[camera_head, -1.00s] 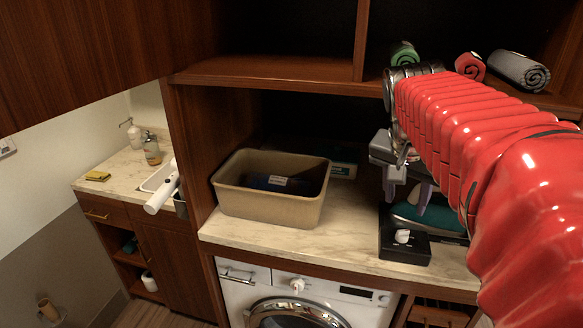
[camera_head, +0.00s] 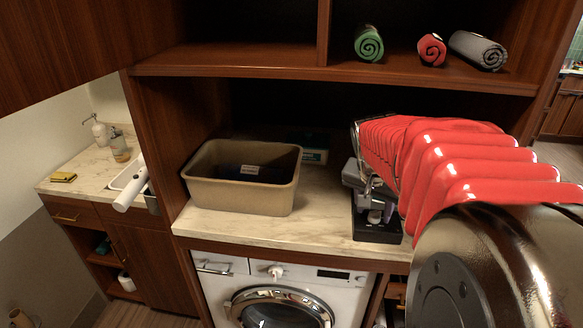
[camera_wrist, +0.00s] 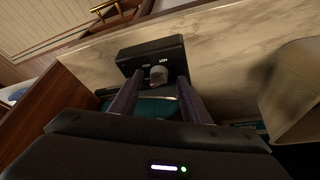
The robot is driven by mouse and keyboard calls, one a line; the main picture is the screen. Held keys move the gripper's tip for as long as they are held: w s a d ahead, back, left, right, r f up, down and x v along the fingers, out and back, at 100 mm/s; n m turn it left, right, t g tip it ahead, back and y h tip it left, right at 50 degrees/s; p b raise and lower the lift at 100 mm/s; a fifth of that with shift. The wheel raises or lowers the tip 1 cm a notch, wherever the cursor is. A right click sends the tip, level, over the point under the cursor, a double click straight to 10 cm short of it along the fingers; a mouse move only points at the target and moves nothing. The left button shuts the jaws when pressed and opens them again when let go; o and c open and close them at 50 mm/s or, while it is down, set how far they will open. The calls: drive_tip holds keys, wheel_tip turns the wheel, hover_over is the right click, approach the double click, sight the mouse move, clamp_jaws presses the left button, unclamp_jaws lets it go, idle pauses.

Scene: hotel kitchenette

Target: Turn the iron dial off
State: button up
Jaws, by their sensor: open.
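The iron's black base (camera_wrist: 150,55) stands on the marble counter, and its front also shows in the head view (camera_head: 378,234). The pale round dial (camera_wrist: 158,74) is on the base, with small white marks beside it that I cannot read. Part of the teal iron (camera_wrist: 155,107) shows behind the dial. My gripper (camera_wrist: 159,80) is open, with one finger on each side of the dial. I cannot tell whether either finger touches it. In the head view my gripper (camera_head: 374,211) is low over the base, and my arm hides most of the iron.
A tan bin (camera_head: 240,195) with a dark item inside stands on the counter to the left. A washing machine (camera_head: 280,290) is below. Rolled towels, one green (camera_head: 369,43), lie on the shelf above. Bare counter (camera_head: 325,215) lies between bin and base.

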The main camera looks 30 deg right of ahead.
drive_tip(key=shift+w+d+f, duration=0.1)
drive_tip(key=shift+d+f, duration=0.1)
drive_tip(key=shift+f, duration=0.3)
drive_tip(key=shift+c, duration=0.6)
